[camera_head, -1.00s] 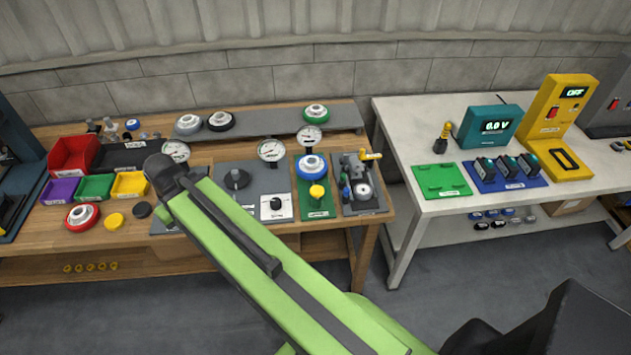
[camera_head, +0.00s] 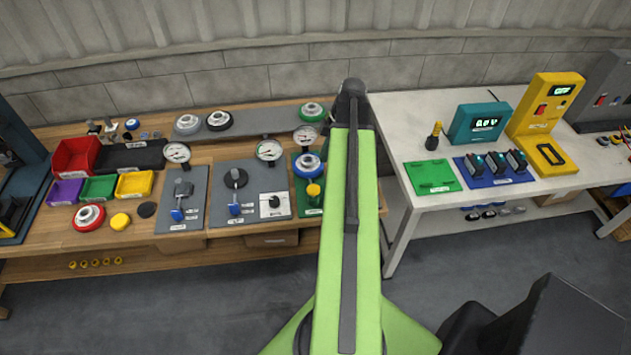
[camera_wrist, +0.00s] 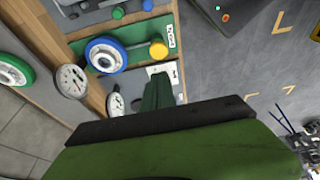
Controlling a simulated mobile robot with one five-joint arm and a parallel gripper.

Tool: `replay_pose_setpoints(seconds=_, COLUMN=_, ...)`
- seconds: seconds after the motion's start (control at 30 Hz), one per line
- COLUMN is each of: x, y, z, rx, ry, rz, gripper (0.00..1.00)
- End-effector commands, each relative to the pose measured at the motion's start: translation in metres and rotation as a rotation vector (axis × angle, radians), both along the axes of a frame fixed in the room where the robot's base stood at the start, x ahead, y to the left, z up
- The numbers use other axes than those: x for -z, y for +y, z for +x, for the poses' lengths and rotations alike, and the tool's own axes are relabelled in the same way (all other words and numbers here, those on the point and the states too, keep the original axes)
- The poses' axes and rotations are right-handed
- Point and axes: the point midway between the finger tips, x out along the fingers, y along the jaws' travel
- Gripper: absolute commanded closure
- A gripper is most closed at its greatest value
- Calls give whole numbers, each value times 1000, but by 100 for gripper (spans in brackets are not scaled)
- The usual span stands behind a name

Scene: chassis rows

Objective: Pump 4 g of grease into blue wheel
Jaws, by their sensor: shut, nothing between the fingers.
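The blue wheel (camera_head: 308,165) has a blue rim and a white hub. It sits on a green board (camera_head: 300,204) on the wooden bench, and it also shows in the wrist view (camera_wrist: 104,54). A yellow round knob (camera_head: 314,190) stands on the same board, in front of the wheel; it is also in the wrist view (camera_wrist: 158,49). A dial gauge (camera_head: 305,136) stands behind the wheel. My gripper (camera_wrist: 160,88) shows as narrow green fingers, shut and empty, apart from the wheel and knob. In the head view my arm hides the gripper.
Left of the green board are grey boards with gauges and blue-handled levers (camera_head: 235,208). A green wheel (camera_head: 312,110) and others sit on the back shelf. Coloured bins (camera_head: 98,188) and a red wheel (camera_head: 89,217) are at left. A white table (camera_head: 420,215) stands at right.

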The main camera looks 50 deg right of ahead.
Motion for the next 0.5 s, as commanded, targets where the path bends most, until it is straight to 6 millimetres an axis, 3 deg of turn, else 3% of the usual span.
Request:
replay_pose_setpoints(seconds=0.27, x=10, y=2, z=2, rx=0, ry=1, rz=-1, gripper=100)
replay_pose_setpoints(seconds=0.5, x=50, y=10, z=8, rx=0, ry=1, rz=-1, gripper=100)
